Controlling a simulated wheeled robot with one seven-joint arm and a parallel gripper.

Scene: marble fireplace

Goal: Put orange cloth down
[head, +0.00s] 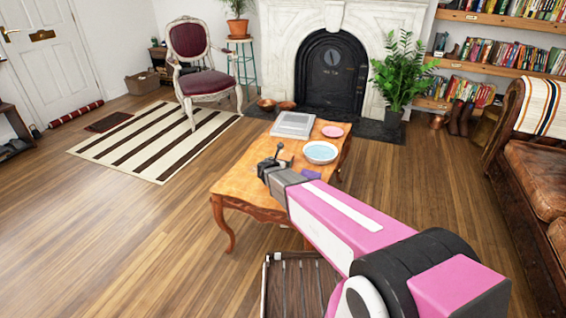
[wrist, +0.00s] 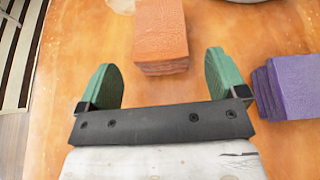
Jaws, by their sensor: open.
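The orange cloth (wrist: 161,32), a folded stack, appears to lie on the wooden table in the wrist view, its near end between my fingers. My gripper (wrist: 164,76) is open, its green fingers standing apart on either side with a gap to the cloth. In the head view my gripper (head: 272,162) is over the near left part of the table (head: 232,187). I cannot make out the orange cloth there; my gripper and the table's similar colour obscure it.
A folded purple cloth (wrist: 288,86) lies right of my gripper. On the table also stand a white bowl (head: 320,152), a pink plate (head: 332,131) and a pale grey box-like item (head: 293,124). A slatted rack (head: 293,285) is on the floor in front.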

